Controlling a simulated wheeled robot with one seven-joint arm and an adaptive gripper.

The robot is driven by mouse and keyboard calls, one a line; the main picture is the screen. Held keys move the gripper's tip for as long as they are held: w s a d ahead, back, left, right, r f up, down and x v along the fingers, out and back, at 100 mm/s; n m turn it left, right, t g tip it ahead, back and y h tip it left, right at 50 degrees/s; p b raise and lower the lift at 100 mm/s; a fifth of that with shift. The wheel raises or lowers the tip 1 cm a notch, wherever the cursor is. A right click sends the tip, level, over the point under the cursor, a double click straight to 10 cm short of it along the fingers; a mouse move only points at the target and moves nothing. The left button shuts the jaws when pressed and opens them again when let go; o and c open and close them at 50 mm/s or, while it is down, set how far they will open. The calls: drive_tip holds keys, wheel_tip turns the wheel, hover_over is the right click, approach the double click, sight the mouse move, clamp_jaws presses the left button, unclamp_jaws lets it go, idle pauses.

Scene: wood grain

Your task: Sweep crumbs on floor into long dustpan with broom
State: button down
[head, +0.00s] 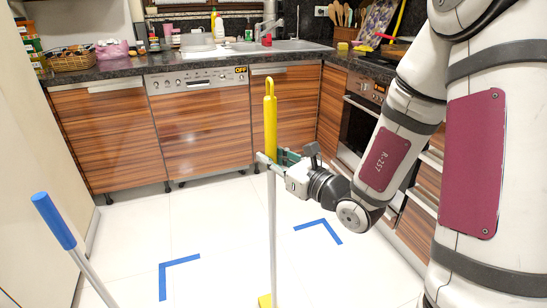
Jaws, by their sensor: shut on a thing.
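The broom (273,220) stands about upright in the head view, with a yellow handle top and a white shaft. My gripper (267,160) is shut on the broom just below its yellow grip. A small yellow part at the broom's foot shows at the bottom edge; the rest is out of view. A second pole with a blue grip (54,220) leans at the lower left. It may be the dustpan's handle, but its lower end is cut off. I see no crumbs on the visible floor.
Wooden kitchen cabinets (204,125) and a dark counter (130,68) line the back. An oven (359,125) stands on the right. Two blue tape corners (180,262) (320,226) mark the white tiled floor (220,220). A pale wall or panel (35,130) closes the left side.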

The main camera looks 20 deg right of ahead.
drive_tip(key=shift+a+r+p, duration=0.15)
drive_tip(key=shift+a+p, duration=0.65)
drive_tip(key=shift+p, duration=1.4)
drive_tip(key=shift+a, duration=0.8)
drive_tip(key=shift+a+p, duration=0.6)
drive_tip(key=shift+a, duration=0.8)
drive_tip(key=shift+s+a, duration=0.1)
drive_tip(key=shift+a, duration=0.05)
drive_tip(key=shift+a+p, duration=0.3)
drive_tip(key=shift+a, duration=1.15)
